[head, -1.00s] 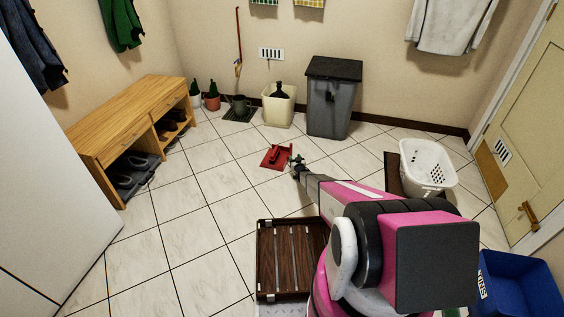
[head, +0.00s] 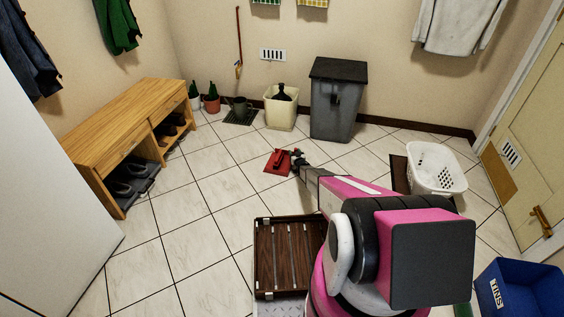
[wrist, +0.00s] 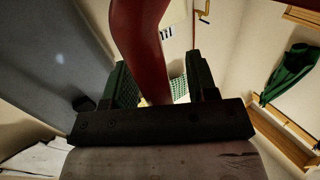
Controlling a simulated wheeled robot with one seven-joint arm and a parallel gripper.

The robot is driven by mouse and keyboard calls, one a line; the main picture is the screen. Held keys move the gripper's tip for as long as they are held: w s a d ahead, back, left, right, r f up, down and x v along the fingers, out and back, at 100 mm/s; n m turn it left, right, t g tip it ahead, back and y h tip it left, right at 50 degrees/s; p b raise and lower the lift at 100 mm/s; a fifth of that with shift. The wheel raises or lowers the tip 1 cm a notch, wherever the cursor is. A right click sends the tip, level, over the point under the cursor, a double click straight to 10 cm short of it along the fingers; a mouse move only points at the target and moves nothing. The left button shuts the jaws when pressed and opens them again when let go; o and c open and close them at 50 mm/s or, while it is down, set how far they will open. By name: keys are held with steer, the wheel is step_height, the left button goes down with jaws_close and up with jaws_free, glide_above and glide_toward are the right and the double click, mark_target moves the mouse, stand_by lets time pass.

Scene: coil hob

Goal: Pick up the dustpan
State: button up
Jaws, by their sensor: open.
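The red dustpan (head: 276,166) lies on the tiled floor in the middle of the head view, with its handle side toward my arm. My gripper (head: 297,155) is right at the dustpan's right side in the head view, small and partly hard to make out. In the wrist view, the two dark green fingers of my gripper (wrist: 158,82) stand apart. The red dustpan handle (wrist: 140,40) runs between them, seen very close. I see a gap between the handle and the right finger; contact with the left finger is unclear.
A slatted dark wooden crate (head: 262,255) stands near my arm. A white laundry basket (head: 435,170) is to the right, a grey bin (head: 337,105) and a cream bin (head: 280,110) behind. A wooden shoe bench (head: 130,125) is left. Floor left of the dustpan is clear.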

jaws_close()
steer(key=shift+r, duration=0.1)
